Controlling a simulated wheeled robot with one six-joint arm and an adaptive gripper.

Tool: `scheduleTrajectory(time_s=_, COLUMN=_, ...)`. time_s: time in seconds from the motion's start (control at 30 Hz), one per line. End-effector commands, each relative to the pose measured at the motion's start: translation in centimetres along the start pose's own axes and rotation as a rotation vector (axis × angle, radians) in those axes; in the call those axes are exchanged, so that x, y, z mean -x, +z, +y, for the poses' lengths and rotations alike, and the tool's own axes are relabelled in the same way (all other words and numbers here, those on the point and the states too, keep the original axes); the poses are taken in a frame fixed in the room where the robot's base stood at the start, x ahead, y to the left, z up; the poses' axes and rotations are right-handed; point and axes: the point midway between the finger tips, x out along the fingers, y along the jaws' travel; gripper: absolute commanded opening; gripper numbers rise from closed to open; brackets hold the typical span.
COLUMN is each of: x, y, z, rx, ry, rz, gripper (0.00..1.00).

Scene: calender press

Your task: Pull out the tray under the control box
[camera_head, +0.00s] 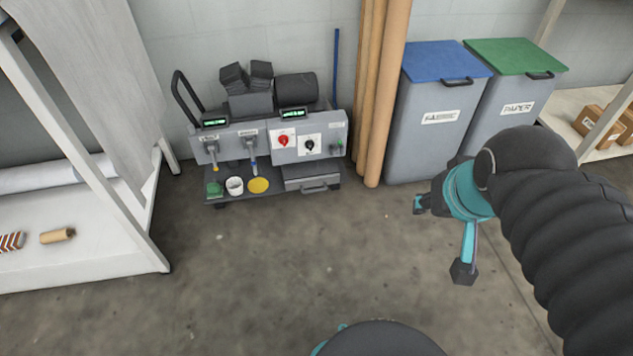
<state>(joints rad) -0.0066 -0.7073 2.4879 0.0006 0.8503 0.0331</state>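The control box (308,152) is the right part of a grey machine against the back wall. It has a red knob, a black knob and a small green display. Under it is a low grey tray (304,182) with a dark bar handle (314,189) on its front; it appears to be pushed in. My gripper (441,238) is right of the tray and nearer the camera, with its teal fingers and dark tips spread apart. It is empty and clear of the tray and handle.
Left of the tray, a yellow disc (258,185), a white cup (235,186) and a green item (214,188) sit on the machine's base shelf. Brown rolls (382,100) and a blue-lidded bin (432,130) stand to the right. A white rack (95,262) is at left. The floor (290,260) in front is free.

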Motion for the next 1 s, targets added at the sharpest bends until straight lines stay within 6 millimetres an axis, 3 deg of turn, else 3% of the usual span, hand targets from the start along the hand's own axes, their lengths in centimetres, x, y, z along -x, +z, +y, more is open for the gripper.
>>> scheduleTrajectory(time_s=0.27, x=-6.9, y=-7.3, z=-1.7, rx=-0.158, ry=-0.035, rz=0.091, gripper=0.39)
scheduleTrajectory(time_s=0.6, x=-18.0, y=-15.3, z=-5.0, rx=-0.391, ry=-0.119, rz=0.221, gripper=0.39)
scheduleTrajectory(time_s=0.8, x=-25.4, y=-18.3, z=-7.3, rx=-0.526, ry=-0.186, rz=0.286, gripper=0.39)
scheduleTrajectory(time_s=1.0, x=-33.0, y=-19.7, z=-9.7, rx=-0.661, ry=-0.267, rz=0.345, gripper=0.39)
